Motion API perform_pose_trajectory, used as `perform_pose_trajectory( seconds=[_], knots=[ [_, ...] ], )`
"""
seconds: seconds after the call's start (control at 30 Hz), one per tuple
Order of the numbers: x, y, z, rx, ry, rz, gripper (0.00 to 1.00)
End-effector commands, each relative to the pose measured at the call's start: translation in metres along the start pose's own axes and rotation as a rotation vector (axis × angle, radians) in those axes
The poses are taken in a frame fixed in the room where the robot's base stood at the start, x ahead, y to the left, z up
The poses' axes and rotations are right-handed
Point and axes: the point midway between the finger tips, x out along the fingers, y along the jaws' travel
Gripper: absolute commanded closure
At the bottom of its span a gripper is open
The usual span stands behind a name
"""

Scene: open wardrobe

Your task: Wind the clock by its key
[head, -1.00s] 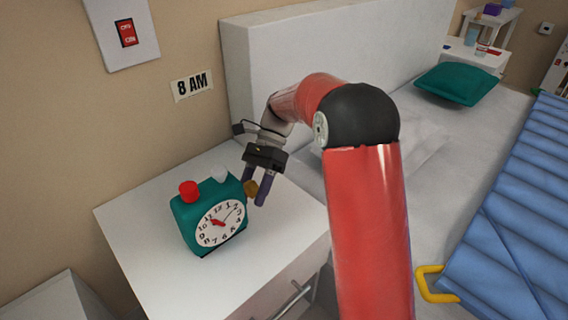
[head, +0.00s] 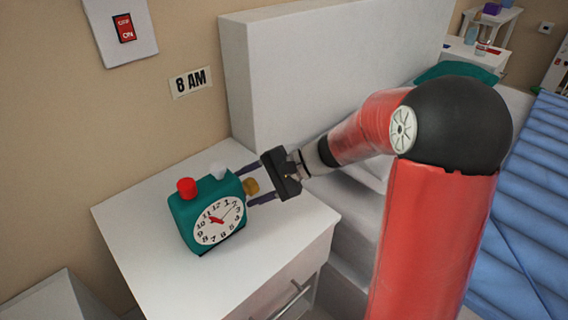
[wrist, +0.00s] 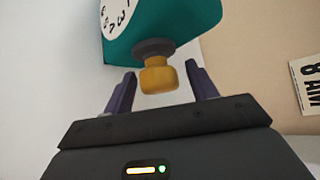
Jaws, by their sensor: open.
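The teal clock (head: 186,214) stands on the white nightstand, with a white dial, red hands, and a red button (head: 187,188) and a white knob on top. Its yellow key (head: 251,186) sticks out of the right side. My gripper (head: 250,185) points left at that side, its two fingers apart with the key between them. In the wrist view the key (wrist: 158,76) hangs from a grey collar on the clock (wrist: 180,25), and my gripper (wrist: 160,85) is open with a finger on each side. Gaps show between both fingers and the key.
The white nightstand (head: 150,262) has free room in front of the clock. The bed's headboard (head: 300,80) rises behind my gripper. A red switch (head: 124,28) and an "8 AM" sign (head: 191,81) are on the wall. A blue blanket (head: 525,200) lies at right.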

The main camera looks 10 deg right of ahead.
Motion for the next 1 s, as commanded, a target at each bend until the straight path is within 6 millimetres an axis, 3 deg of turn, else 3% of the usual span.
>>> perform_pose_trajectory(
  seconds=[0.1,0.63,1.0],
  knots=[
    [0.003,0.008,-0.004,-0.098,0.002,-0.104,0.43],
    [0.003,0.007,-0.005,-0.569,-0.001,-0.574,0.43],
    [-0.068,0.028,-0.007,-0.569,0.001,-0.565,0.43]
  ],
)
